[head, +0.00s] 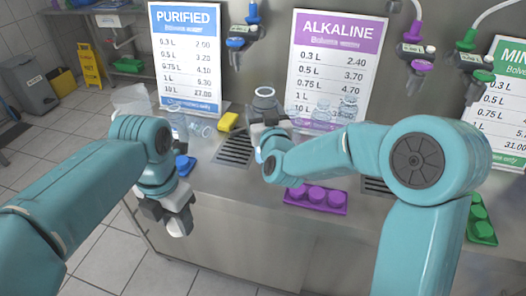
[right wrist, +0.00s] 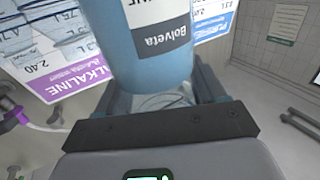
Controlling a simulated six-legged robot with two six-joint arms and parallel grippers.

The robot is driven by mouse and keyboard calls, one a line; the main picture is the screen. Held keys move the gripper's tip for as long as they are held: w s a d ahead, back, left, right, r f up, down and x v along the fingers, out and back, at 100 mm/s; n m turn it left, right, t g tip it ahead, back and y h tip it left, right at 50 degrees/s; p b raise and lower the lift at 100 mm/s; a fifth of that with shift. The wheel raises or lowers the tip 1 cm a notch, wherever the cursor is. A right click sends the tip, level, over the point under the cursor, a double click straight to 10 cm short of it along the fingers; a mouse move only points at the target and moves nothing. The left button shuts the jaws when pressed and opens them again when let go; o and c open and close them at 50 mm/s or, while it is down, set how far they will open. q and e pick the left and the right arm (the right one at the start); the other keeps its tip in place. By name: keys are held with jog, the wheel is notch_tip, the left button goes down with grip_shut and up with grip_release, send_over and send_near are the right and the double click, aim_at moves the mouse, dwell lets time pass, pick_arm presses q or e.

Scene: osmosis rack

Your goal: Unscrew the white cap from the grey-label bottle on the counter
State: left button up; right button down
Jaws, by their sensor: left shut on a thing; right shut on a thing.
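In the right wrist view my right gripper (right wrist: 160,105) is shut on the grey-label bottle (right wrist: 155,75), a pale blue bottle. Its label (right wrist: 165,30) is partly in view and reads upside down. My left gripper (head: 172,215) points down in front of the counter's front edge, apart from the bottle. It is shut on a small white thing that looks like the white cap (head: 179,228); its fingers partly hide this.
Several clear bottles (head: 322,112) stand at the counter back. A yellow object (head: 229,122) and a drain grate (head: 235,149) lie left of my right gripper. Purple (head: 316,199) and green (head: 481,222) cap trays sit near the front edge. Taps hang above.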

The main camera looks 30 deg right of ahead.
jog(key=f, duration=0.6)
jog(key=shift+s+a+f, duration=0.1)
jog(key=shift+s+a, duration=0.05)
jog(key=shift+s, duration=0.05)
notch_tip(320, 180, down, 4)
jog(key=shift+w+f, duration=0.15)
jog(key=shift+f, duration=0.55)
jog(key=shift+c, duration=0.5)
grip_release()
